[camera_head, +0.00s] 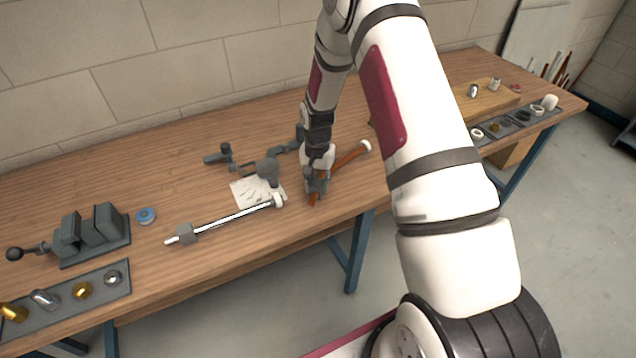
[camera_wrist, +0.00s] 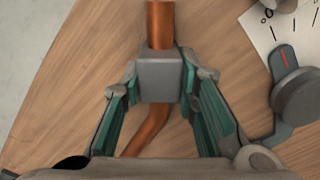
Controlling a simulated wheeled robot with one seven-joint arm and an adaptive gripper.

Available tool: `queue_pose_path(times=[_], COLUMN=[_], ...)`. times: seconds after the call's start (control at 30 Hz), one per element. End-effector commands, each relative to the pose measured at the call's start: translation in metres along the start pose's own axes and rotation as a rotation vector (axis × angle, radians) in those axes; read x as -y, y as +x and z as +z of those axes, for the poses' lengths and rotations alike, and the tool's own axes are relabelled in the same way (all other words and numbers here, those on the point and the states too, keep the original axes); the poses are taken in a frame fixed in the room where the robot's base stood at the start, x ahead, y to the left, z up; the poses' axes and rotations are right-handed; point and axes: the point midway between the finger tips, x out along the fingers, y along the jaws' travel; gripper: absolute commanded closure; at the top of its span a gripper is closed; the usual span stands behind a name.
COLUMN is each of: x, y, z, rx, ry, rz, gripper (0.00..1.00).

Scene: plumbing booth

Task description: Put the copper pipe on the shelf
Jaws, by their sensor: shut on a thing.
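The copper pipe (camera_head: 347,160) is bent, with a pale cap on its right end and its other end below my gripper (camera_head: 316,184). In the wrist view the pipe (camera_wrist: 160,24) passes through a grey block (camera_wrist: 159,80). My gripper (camera_wrist: 160,84) is shut on that block, one teal-padded finger on each side. The pipe is at or just above the bench top; I cannot tell whether it touches. No shelf can be made out for certain; a raised wooden board (camera_head: 484,98) stands at the bench's right end, partly behind my arm.
On the wooden bench (camera_head: 215,263), a chrome tube (camera_head: 235,215), a white sheet (camera_head: 246,190) and a grey round-headed tool (camera_head: 268,168) lie left of my gripper. A vise (camera_head: 92,235) and a blue roll (camera_head: 145,215) are farther left. Fittings sit on a right mat (camera_head: 507,127).

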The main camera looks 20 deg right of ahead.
Motion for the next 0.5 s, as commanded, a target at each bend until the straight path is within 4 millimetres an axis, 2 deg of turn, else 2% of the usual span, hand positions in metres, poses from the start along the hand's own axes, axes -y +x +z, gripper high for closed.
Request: queue_pose_path(times=[0.27, 0.3, 0.37, 0.5], x=[0.0004, 0.0002, 0.0001, 0.0001], y=[0.0032, 0.0031, 0.0029, 0.0028], z=[-0.0006, -0.0004, -0.0003, -0.0002], rx=[-0.001, 0.000, 0.000, 0.000], ry=[0.000, 0.000, 0.000, 0.000], rz=[0.000, 0.000, 0.000, 0.000], gripper=[1.00, 0.65, 0.52, 0.52])
